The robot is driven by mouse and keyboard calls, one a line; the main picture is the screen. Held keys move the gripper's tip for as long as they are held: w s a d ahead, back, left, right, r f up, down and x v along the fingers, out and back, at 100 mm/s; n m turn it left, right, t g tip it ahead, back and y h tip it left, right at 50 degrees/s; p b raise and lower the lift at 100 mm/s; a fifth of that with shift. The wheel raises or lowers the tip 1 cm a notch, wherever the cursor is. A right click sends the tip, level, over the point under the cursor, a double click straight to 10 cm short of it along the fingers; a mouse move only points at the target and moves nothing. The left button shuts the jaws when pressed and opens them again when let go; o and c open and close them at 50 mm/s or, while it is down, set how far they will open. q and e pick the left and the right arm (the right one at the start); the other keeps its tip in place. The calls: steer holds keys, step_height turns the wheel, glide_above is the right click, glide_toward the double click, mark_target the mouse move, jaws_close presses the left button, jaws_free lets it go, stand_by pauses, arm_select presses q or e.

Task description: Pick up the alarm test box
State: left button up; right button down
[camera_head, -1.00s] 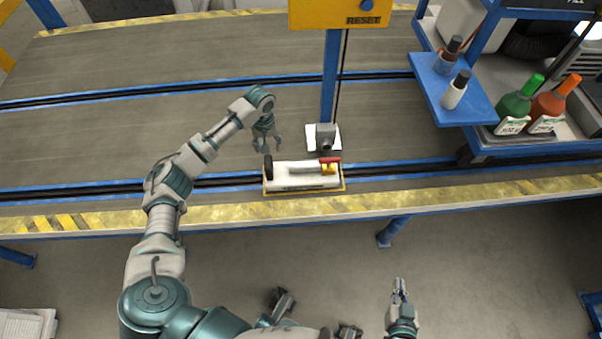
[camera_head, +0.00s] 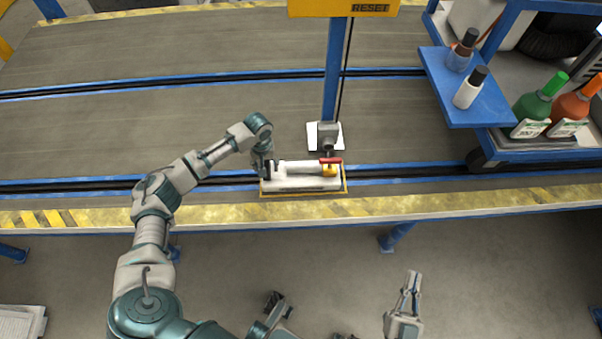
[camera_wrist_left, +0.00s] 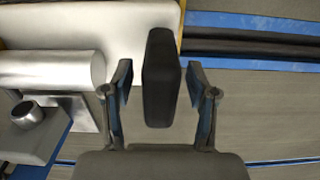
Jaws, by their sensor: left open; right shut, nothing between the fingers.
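The alarm test box (camera_head: 300,184) is a low white unit with a white cylinder, a red and yellow fitting at its right end and an upright black grip at its left end. It lies in a yellow-edged frame on the grey conveyor. My left gripper (camera_head: 265,168) is at the box's left end. In the left wrist view, the left gripper (camera_wrist_left: 160,80) is open, with a finger on either side of the black grip (camera_wrist_left: 161,92); gaps show on both sides. The white body (camera_wrist_left: 120,22) lies beyond. My right gripper (camera_head: 414,282) is shut and empty, in front of the conveyor.
A blue post (camera_head: 333,75) on a white plate stands just behind the box, under a yellow RESET panel (camera_head: 343,8). A blue shelf (camera_head: 490,103) with bottles is at the right. The conveyor left of my left gripper is clear.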

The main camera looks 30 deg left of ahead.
arm_select(q)
steer(key=shift+f, duration=0.1)
jaws_close()
stand_by(0.5)
